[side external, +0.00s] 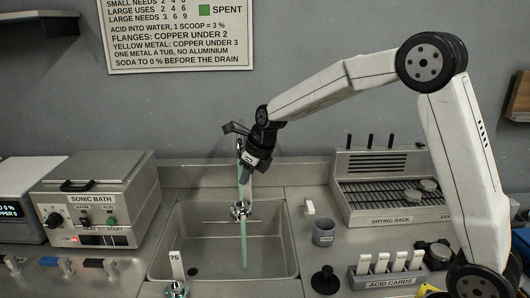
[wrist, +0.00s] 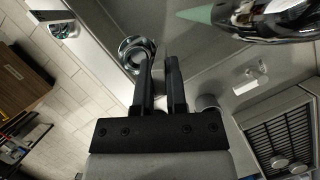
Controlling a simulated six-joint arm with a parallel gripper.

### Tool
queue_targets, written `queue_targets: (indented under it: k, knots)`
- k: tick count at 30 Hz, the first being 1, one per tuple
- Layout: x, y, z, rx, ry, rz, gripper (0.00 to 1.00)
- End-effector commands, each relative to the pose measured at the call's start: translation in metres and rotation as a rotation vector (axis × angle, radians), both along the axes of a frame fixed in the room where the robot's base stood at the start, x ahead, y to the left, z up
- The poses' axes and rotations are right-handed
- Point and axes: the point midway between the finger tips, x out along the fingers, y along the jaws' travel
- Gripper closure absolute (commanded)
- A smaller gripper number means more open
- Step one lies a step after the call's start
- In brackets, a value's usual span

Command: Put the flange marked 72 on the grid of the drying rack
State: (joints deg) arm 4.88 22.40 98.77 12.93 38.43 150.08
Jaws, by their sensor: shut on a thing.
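In the side external view my gripper (side external: 246,192) points down over the sink, its fingers shut on a shiny metal flange (side external: 240,211). In the wrist view the ringed flange (wrist: 137,53) sits at my fingertips (wrist: 158,62); no number on it can be read. A pale green column (side external: 243,245), like a stream, runs down at the flange from the chrome tap. The drying rack (side external: 345,205) stands to the right; its grid holds two round grey pieces at its right side. It also shows in the wrist view (wrist: 250,118).
The sink (side external: 275,268) lies below my gripper. A grey cup (side external: 323,233), a black knobbed piece (side external: 325,281) and the acid cards (side external: 388,270) stand to its right. A tag reading 75 (side external: 177,264) stands by a metal piece in front. The sonic bath (side external: 95,205) is left.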

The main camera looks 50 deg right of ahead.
Motion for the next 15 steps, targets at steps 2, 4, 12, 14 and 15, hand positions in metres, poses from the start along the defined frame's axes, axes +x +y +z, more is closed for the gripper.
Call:
queue_targets:
  k: [2,4,12,14,15]
  knots:
    - [0.001,0.000,0.028,-0.001,-0.010,0.001,1.00]
    - [0.001,0.000,0.044,0.000,-0.006,0.000,1.00]
    - [0.001,0.000,0.097,0.000,-0.005,0.001,1.00]
    - [0.001,0.000,0.107,0.000,-0.005,0.001,1.00]
    - [0.001,0.000,0.113,0.000,-0.004,0.001,1.00]
